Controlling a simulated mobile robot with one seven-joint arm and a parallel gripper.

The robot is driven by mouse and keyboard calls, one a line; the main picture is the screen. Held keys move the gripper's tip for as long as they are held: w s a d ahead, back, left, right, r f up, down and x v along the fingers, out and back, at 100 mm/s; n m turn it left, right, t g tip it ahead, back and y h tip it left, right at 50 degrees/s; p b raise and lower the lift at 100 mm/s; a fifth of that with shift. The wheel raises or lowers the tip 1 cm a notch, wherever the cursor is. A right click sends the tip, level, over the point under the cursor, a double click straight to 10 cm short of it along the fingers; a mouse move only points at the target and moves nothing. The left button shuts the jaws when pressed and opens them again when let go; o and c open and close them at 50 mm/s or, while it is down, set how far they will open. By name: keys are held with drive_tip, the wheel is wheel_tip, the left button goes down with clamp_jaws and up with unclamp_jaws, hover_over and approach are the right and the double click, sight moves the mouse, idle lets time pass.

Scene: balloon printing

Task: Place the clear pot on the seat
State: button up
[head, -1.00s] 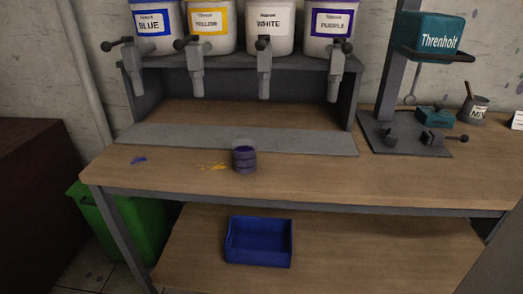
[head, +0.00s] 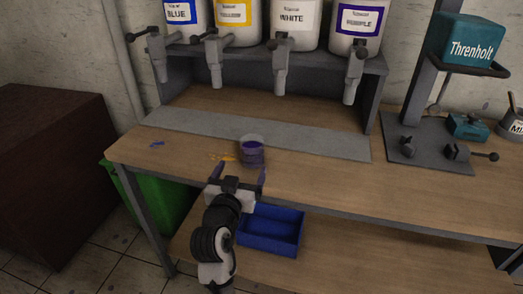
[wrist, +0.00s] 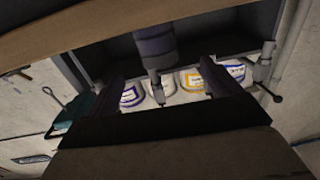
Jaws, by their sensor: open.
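The clear pot (head: 252,153) stands upright on the worktop near its front edge, with purple in it. My gripper (head: 239,174) is open and empty just in front of the pot in the head view, its two fingers pointing toward it. In the wrist view, which is upside down, the pot (wrist: 154,46) shows between the open fingers of my gripper (wrist: 161,68). I cannot tell any contact. The seat is not clearly identifiable; the mixer's base plate (head: 425,155) at the right carries two dark clamp-like parts.
Dispensers with taps, including the purple one (head: 356,30), hang above a grey strip (head: 310,140). Yellow and blue paint spots lie left of the pot. A blue bin (head: 272,232) sits on the lower shelf. The worktop right of the pot is clear.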

drive_tip(key=p, duration=0.1)
approach(255, 139)
drive_tip(key=shift+w+f, duration=0.15)
drive_tip(key=shift+w, duration=0.9)
drive_tip(key=p+x, duration=0.1)
drive_tip(key=x, duration=0.1)
drive_tip(key=p+x, duration=0.1)
drive_tip(key=x, duration=0.1)
drive_tip(key=shift+w+d, duration=0.1)
drive_tip(key=shift+d, duration=0.2)
drive_tip(key=shift+w+d, duration=0.1)
drive_tip(key=shift+w, duration=0.3)
drive_tip(key=c, duration=1.3)
